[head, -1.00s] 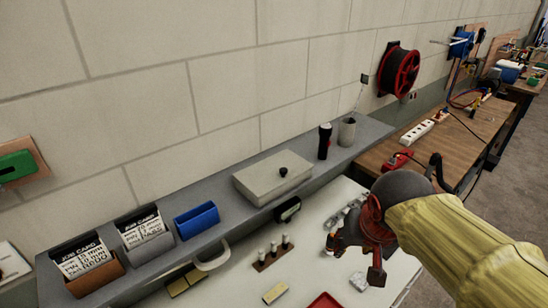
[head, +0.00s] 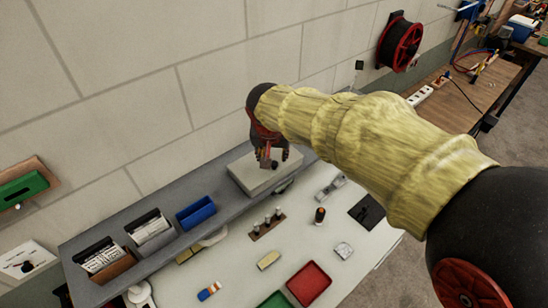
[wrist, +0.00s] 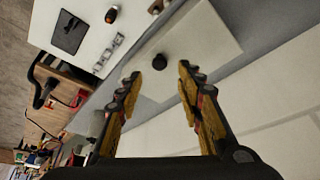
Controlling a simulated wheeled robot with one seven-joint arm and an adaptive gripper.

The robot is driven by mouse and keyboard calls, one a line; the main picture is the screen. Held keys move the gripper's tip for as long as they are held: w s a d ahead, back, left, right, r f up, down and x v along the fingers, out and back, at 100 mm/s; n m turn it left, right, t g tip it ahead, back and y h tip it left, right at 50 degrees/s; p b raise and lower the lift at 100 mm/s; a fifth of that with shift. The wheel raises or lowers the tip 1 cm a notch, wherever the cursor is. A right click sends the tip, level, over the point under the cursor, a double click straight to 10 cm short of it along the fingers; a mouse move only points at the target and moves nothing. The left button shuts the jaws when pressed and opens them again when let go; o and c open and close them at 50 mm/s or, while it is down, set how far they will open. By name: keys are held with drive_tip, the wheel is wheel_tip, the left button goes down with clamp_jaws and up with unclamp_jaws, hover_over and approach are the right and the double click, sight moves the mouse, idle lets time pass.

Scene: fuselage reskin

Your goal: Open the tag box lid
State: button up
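The tag box (head: 249,178) is a pale grey box on the grey shelf against the wall. Its flat lid (wrist: 205,40) looks closed and has a small dark round knob (wrist: 160,63). My gripper (head: 271,160) is over the box in the head view and hides the knob there. In the wrist view my gripper (wrist: 158,82) has its fingers spread apart. The knob shows between and just beyond the fingertips, nearer the left one, with nothing held. I cannot tell the exact height of the fingertips above the lid.
On the shelf (head: 120,222) left of the box stand a blue bin (head: 196,213) and two card holders. The white bench (head: 330,262) below holds a red tray (head: 309,284), a green tray and small parts. The block wall rises close behind the box.

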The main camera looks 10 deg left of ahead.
sight(274, 163)
drive_tip(key=shift+x, duration=2.7)
drive_tip(key=c, duration=0.3)
clamp_jaws()
